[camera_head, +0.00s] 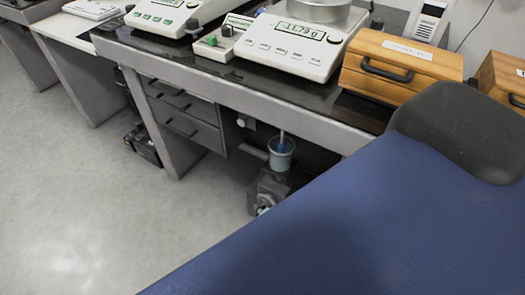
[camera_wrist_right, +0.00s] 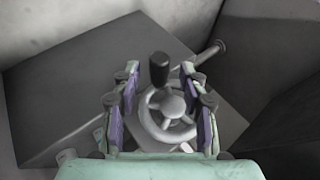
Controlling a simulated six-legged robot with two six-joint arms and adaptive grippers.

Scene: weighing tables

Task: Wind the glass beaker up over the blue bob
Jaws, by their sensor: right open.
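The glass beaker (camera_head: 280,162) stands upright under the weighing table in the head view, on a grey jack (camera_head: 266,188). The blue bob (camera_head: 282,148) hangs on a thin pale rod and shows at the beaker's mouth; how deep it sits is hard to tell. In the right wrist view a grey handwheel (camera_wrist_right: 168,116) with an upright black knob (camera_wrist_right: 158,69) faces me. My right gripper (camera_wrist_right: 160,76) is open, its fingers on either side of the knob and wheel, with no clear grip on either. My left gripper is in neither view.
The weighing table (camera_head: 235,88) runs above the beaker, with drawers (camera_head: 185,112) to its left. On top stand a balance (camera_head: 292,45) reading about 11.79 g and a wooden box (camera_head: 398,68). The floor (camera_head: 90,210) at the left is clear.

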